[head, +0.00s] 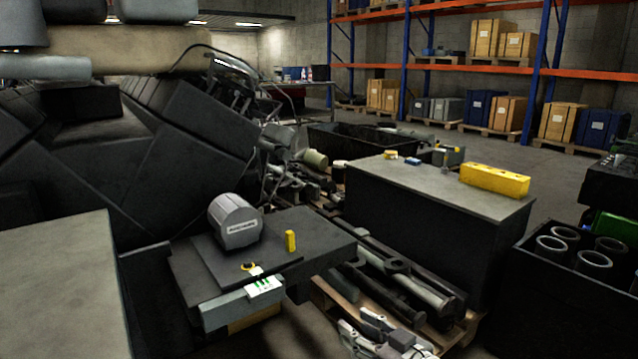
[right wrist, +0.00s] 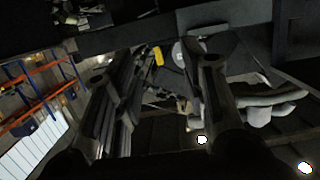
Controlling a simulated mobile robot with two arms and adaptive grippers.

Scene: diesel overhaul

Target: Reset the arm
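My right gripper (right wrist: 155,70) shows in the right wrist view with its two dark fingers spread wide apart. Nothing is held between them. In the head view, grey and white parts that look like my right gripper (head: 388,337) show at the bottom edge, in front of the pallet of long dark parts (head: 400,275). The fingers are hard to make out there. My left gripper is not in view.
A dark bench (head: 330,236) with a grey rounded housing (head: 235,222) and a small yellow block (head: 291,241) stands left of the pallet. A grey-topped cabinet (head: 430,186) bears a yellow box (head: 495,180). A dark crate (head: 570,300) with several cylinders is at right.

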